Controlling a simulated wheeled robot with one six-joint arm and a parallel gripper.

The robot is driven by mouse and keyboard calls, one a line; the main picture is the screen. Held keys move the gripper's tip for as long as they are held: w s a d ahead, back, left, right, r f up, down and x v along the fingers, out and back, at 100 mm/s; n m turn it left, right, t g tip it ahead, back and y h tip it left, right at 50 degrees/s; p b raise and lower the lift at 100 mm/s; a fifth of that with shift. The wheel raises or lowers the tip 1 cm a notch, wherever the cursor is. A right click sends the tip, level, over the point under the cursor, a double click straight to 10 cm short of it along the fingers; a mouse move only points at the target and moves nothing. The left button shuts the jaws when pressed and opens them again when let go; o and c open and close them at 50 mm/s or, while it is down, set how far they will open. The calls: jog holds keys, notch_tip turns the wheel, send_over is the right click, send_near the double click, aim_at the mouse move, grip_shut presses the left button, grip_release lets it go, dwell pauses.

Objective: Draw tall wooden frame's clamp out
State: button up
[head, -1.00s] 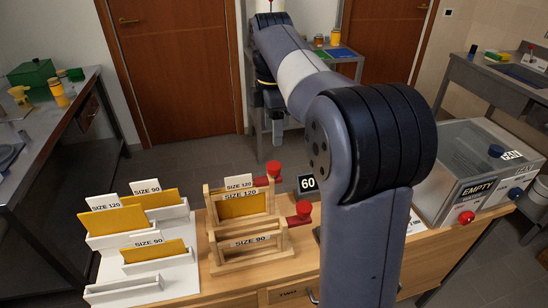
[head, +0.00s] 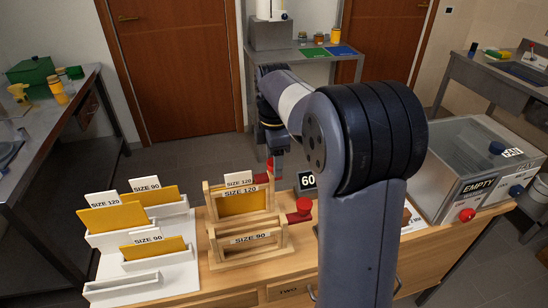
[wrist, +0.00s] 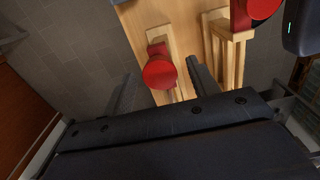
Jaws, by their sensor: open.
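The tall wooden frame (head: 210,203), labelled SIZE 120, stands at the back of the wooden bench with a yellow panel (head: 240,204) in it. Its red clamp (head: 270,166) is at the right end, mostly hidden behind my gripper (head: 279,172) in the head view. In the wrist view my gripper (wrist: 162,74) is open, with the clamp's round red knob (wrist: 160,72) between its two dark fingers. I cannot tell whether a finger touches it. The lower wooden frame (head: 225,256), labelled SIZE 90, stands in front with its own red clamp (head: 302,208), also in the wrist view (wrist: 262,8).
A white rack (head: 180,262) with yellow panels stands to the left. A 60 sign (head: 307,182) stands just right of the tall frame. A clear-lidded grey box (head: 470,165) is at the right. The lower frame's clamp is close to my gripper.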

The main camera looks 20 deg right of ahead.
jog(key=shift+c, duration=0.6)
grip_shut()
jog(key=shift+d+p, duration=0.6)
jog(key=shift+d, duration=1.6)
jog(key=shift+o, duration=0.6)
grip_release()
jog(key=shift+r, duration=0.1)
notch_tip(320, 180, up, 11)
jog(key=shift+f, duration=0.2)
